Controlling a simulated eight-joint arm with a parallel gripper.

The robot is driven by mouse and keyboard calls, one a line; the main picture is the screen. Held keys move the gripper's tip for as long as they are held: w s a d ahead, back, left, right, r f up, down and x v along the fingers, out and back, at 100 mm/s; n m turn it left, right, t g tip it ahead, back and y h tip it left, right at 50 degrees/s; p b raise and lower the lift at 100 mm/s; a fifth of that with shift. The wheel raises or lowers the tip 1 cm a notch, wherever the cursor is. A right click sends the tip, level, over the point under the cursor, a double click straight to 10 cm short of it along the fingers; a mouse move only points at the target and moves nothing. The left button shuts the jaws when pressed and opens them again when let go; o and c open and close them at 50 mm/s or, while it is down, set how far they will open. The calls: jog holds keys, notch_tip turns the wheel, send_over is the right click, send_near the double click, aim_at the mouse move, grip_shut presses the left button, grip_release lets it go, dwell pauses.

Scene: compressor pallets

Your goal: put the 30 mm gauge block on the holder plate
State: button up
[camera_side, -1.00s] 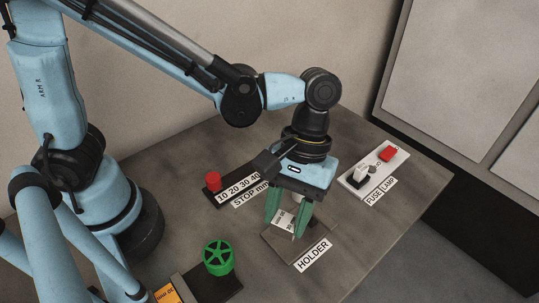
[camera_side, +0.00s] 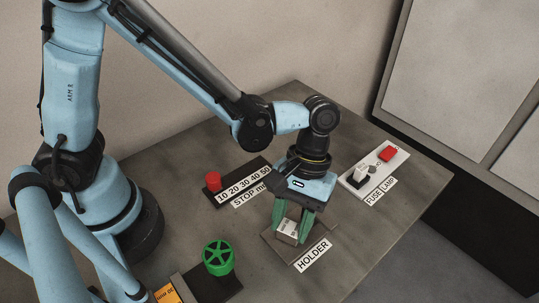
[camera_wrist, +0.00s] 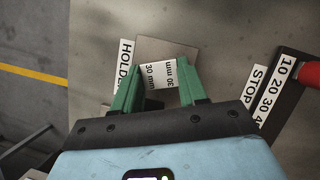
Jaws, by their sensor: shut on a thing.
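The gauge block (camera_side: 288,230) is a small pale block, and its top reads "30 mm" in the wrist view (camera_wrist: 160,74). My gripper (camera_side: 292,232) has green fingers and is shut on the block, one finger on each side; it also shows in the wrist view (camera_wrist: 158,88). The holder plate (camera_side: 272,238) is a flat brown-grey plate with a white "HOLDER" label (camera_side: 313,255) at its front edge. The block is over the plate. I cannot tell whether its underside touches the plate. In the wrist view the plate (camera_wrist: 170,46) shows beyond the block.
A stop scale (camera_side: 240,186) with a red knob (camera_side: 213,181) lies behind and left of the plate. A white fuse and lamp panel (camera_side: 374,171) is at the right. A green handwheel (camera_side: 217,257) stands at the front left. Bare table lies right of the plate.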

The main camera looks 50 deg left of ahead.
jog(key=shift+f, duration=0.15)
jog(key=o, duration=1.3)
jog(key=shift+c, duration=0.2)
jog(key=v, duration=1.2)
jog(key=shift+w+a+r, duration=0.15)
jog(key=shift+a+r, duration=0.1)
jog(key=shift+r, duration=0.05)
jog(key=a+m+t+y, duration=0.1)
jog(key=a+m+t, duration=0.3)
jog(key=a+t, duration=0.7)
jog(key=a, duration=0.7)
jog(key=shift+w+a+r+m+y, duration=0.15)
jog(key=shift+a+r+m+y, duration=0.15)
jog(key=shift+y, duration=0.1)
